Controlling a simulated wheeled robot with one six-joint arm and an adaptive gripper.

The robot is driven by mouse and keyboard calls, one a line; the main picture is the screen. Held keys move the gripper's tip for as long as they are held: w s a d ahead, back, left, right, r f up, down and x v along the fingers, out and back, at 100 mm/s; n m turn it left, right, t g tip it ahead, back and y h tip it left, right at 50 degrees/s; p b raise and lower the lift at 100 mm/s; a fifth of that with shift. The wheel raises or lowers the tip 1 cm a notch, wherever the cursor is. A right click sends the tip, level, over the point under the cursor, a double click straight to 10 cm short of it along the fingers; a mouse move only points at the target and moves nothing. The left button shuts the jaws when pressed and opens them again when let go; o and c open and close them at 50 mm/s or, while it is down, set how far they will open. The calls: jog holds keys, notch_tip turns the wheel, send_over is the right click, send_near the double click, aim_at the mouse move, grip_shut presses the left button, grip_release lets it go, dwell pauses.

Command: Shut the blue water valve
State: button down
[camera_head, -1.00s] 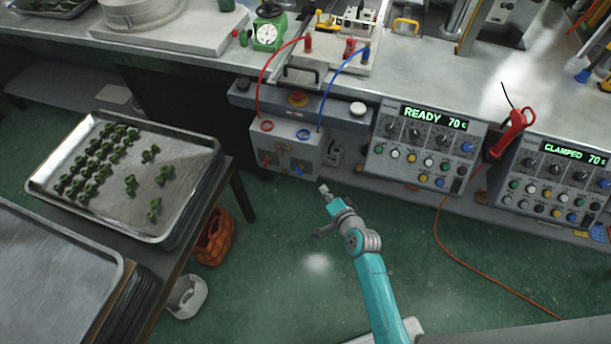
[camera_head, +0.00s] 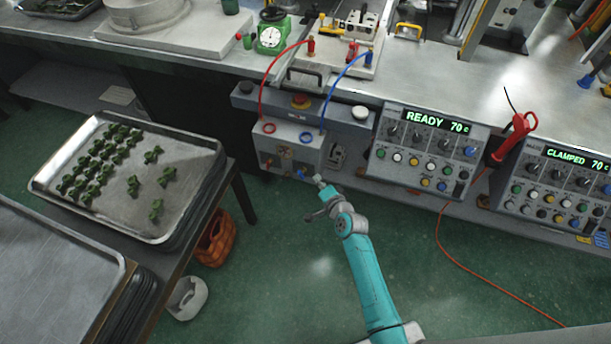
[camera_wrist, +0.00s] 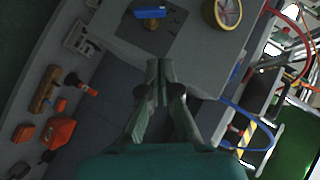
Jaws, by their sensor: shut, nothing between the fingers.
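The blue water valve (camera_head: 301,172) is a small blue handle low on the front of a grey box (camera_head: 293,153), partly behind my gripper tip. In the wrist view the blue valve (camera_wrist: 150,13) is a flat bar on a short stem, at the top edge of the picture. My gripper (camera_head: 318,180) is just in front of the box's lower right corner. In the wrist view my gripper (camera_wrist: 160,62) has its fingertips together and empty, below the valve in the picture and apart from it.
A round gauge (camera_wrist: 222,12) with a yellowish rim is right of the valve. A blue hose (camera_head: 338,78) and a red hose (camera_head: 262,87) rise from the box. A control panel (camera_head: 423,147) reading READY is at right. A tray table (camera_head: 185,228) stands at left; green floor lies between.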

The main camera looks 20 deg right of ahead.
aim_at(302, 173)
jog(key=w+f, duration=0.1)
jog(key=w+a, duration=0.1)
jog(key=w, duration=0.1)
jog(key=w+a+f, duration=0.1)
jog(key=shift+w+a+f, duration=0.2)
jog(key=shift+w+f, duration=0.15)
jog(key=shift+w, duration=0.05)
jog(key=shift+w+a+f, duration=0.25)
jog(key=shift+a, duration=0.1)
